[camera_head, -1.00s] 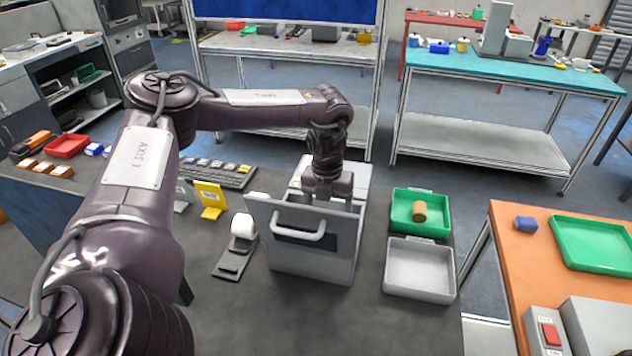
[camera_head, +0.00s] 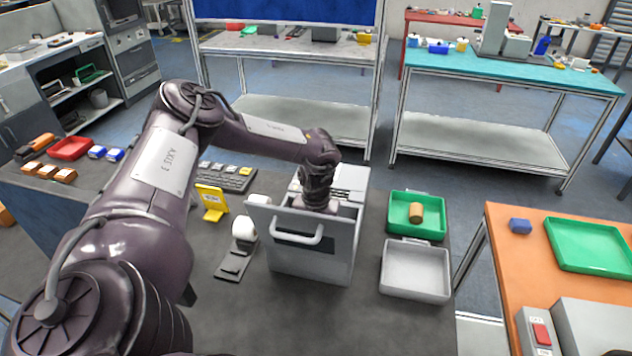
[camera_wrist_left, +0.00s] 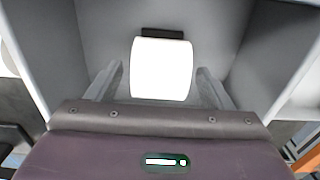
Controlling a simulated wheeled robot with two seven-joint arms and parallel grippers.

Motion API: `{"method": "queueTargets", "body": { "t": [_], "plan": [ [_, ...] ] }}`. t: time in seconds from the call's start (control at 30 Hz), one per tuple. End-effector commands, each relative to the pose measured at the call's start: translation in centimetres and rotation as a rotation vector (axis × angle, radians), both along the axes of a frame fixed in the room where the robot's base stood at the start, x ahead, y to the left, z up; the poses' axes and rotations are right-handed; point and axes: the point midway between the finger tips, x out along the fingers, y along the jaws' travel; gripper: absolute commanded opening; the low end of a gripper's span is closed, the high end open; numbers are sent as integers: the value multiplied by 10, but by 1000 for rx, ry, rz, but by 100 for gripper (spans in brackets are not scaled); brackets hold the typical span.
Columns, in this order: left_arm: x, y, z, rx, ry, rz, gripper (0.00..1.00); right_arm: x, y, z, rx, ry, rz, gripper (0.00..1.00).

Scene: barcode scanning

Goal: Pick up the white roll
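A white roll (camera_wrist_left: 161,70) lies inside the grey printer box, against a dark slot in its wall, in the left wrist view. My left gripper (camera_wrist_left: 159,78) is open, with one finger on each side of the roll and a visible gap at each side. In the head view the left arm reaches down into the open grey printer (camera_head: 311,262), and its fingers and that roll are hidden by the printer's walls. Another white roll (camera_head: 243,228) sits on a dark stand left of the printer. My right gripper is not in view.
The printer's raised front panel with a handle (camera_head: 298,236) and its side walls closely surround the gripper. A green tray (camera_head: 400,228) holding a brown roll (camera_head: 416,212) and a grey tray (camera_head: 416,270) are at right. A yellow stand (camera_head: 212,202) and keyboard (camera_head: 228,178) are at left.

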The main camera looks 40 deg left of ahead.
Motion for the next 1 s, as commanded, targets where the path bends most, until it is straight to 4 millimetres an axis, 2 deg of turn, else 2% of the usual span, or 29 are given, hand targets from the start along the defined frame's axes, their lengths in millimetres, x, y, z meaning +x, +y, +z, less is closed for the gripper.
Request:
{"method": "queueTargets", "body": {
  "t": [0.03,0.37,0.63,0.77,0.87,1.0],
  "plan": [
    [0,0,0,0,0,0,67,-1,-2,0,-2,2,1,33],
    [0,0,0,0,0,0,25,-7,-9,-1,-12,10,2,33],
    [0,0,2,0,-1,0,25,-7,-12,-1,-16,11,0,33],
    [1,0,9,-1,-3,0,25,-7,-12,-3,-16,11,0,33],
    [1,0,21,-2,-5,1,25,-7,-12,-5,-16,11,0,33],
    [2,0,53,-3,-9,2,25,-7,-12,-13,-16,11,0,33]
  ]
}}
